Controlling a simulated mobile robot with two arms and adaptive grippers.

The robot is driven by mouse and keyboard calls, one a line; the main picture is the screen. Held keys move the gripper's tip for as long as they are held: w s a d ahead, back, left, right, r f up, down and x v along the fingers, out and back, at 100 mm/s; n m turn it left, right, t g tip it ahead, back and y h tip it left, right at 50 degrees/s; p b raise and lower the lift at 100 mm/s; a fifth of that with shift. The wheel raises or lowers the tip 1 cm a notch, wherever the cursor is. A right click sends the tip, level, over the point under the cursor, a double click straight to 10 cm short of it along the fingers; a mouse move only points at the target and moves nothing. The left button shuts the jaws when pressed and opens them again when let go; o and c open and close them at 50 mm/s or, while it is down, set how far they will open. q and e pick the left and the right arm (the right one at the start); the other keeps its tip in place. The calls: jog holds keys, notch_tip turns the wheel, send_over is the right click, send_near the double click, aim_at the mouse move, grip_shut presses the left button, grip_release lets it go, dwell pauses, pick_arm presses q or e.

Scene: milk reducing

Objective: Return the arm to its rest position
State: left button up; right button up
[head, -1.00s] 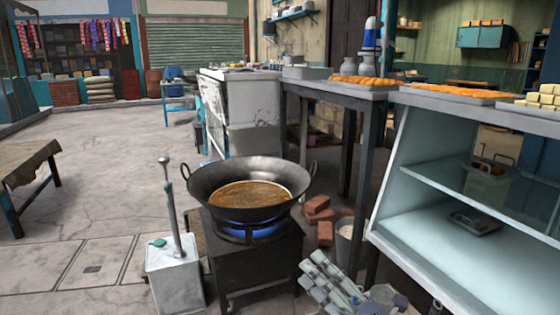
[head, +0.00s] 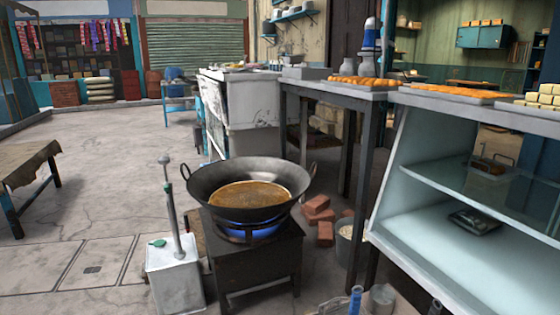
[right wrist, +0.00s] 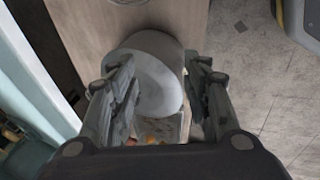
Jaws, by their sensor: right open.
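My right gripper (right wrist: 159,68) is open in the right wrist view, its two fingers well apart. A pale grey rounded object (right wrist: 157,80) shows between and beyond the fingers; I cannot tell whether they touch it. In the head view, only a small grey part that may be my right gripper shows at the bottom edge. My left gripper is in neither view. A dark wok (head: 205,207) with brown liquid (head: 250,193) stands on a burner with a blue flame.
A white can (head: 175,282) with an upright rod stands left of the stove (head: 255,265). A glass-shelved counter (head: 400,250) is at right. A blue-topped bottle (head: 355,299) is at the bottom edge. Open floor (head: 110,165) lies at left.

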jog(key=a+f+m+y, duration=0.1)
jog(key=a+m+y, duration=0.2)
jog(key=a, duration=0.7)
pick_arm(q)
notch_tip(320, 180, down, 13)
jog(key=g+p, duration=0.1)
jog(key=p, duration=1)
pick_arm(e)
notch_tip(320, 180, down, 13)
jog(key=s+g, duration=0.1)
jog(key=g, duration=0.1)
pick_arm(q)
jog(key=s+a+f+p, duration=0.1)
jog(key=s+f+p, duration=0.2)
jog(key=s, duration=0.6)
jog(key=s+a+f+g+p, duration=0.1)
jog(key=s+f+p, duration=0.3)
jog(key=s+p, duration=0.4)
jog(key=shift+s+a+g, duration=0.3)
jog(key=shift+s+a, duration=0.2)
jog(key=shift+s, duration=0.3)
pick_arm(e)
jog(key=s+d+f, duration=0.1)
jog(key=s+f, duration=0.2)
jog(key=s, duration=0.6)
jog(key=s+d+f+g, duration=0.1)
jog(key=s+f, duration=0.3)
jog(key=s, duration=0.5)
jog(key=shift+d, duration=0.45)
